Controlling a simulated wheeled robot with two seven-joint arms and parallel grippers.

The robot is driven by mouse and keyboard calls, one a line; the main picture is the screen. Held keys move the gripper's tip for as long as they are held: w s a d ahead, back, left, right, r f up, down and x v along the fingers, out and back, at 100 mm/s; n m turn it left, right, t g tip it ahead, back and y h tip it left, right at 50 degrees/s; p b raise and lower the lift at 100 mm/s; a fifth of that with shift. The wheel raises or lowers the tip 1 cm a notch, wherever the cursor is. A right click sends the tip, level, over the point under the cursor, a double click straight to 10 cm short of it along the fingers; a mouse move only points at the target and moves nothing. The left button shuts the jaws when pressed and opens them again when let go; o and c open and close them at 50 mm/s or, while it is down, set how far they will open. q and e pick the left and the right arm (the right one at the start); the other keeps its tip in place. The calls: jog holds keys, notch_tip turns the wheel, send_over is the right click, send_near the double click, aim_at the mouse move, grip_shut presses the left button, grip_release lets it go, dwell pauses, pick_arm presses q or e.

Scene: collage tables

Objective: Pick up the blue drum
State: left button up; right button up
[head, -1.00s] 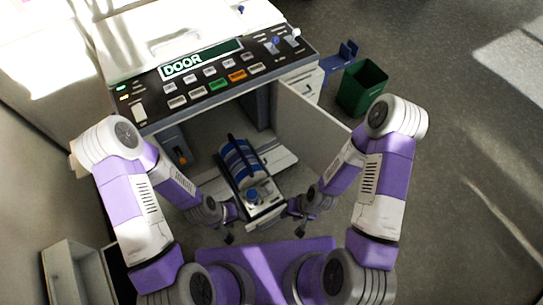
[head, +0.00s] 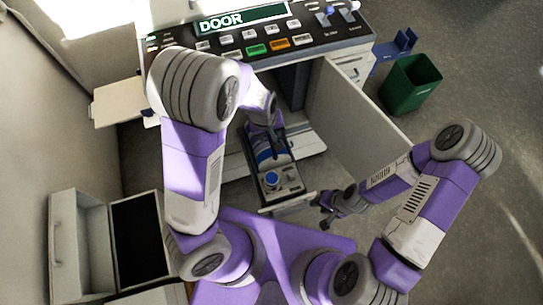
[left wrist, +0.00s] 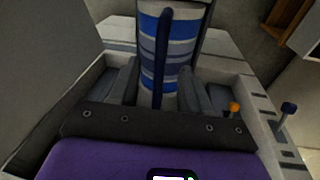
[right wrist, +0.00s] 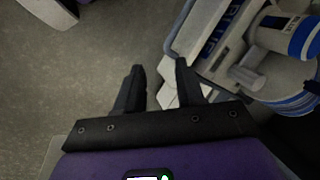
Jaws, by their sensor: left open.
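The blue drum (head: 262,147), striped blue, white and grey, sits in its pale cradle (head: 282,186) in front of the open machine. My left gripper (head: 268,127) is over the drum's far part, partly hidden by its own wrist. In the left wrist view, the drum (left wrist: 180,40) has a dark blue bar handle (left wrist: 162,55) along it. The open left fingers (left wrist: 160,75) stand on either side of the handle; contact is not clear. My right gripper (head: 326,207) is open and empty, right of the cradle. In the right wrist view, its fingers (right wrist: 160,75) are beside the cradle, labelled BLUE.
The machine's control panel (head: 270,40) shows DOOR. Its open door panel (head: 350,110) stands right of the drum. A green bin (head: 410,85) and a blue bracket (head: 395,45) are further right. A grey cabinet (head: 75,240) stands at left. The right floor is clear.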

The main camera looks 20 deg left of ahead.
aim_at(272, 141)
pick_arm(q)
jog(key=shift+w+d, duration=0.1)
jog(key=shift+d, duration=0.05)
jog(key=shift+f+n+b, duration=0.3)
jog(key=shift+f+b, duration=0.1)
jog(key=shift+f, duration=0.05)
jog(key=f+b, duration=0.1)
jog(key=f, duration=0.1)
jog(key=f+b, duration=0.1)
jog(key=f, duration=0.1)
jog(key=f+b, duration=0.1)
jog(key=f, duration=0.1)
jog(key=shift+w+d+f, duration=0.1)
jog(key=shift+w+f, duration=0.1)
jog(key=shift+w, duration=0.15)
jog(key=shift+r, duration=0.1)
jog(key=shift+c, duration=0.6)
grip_shut()
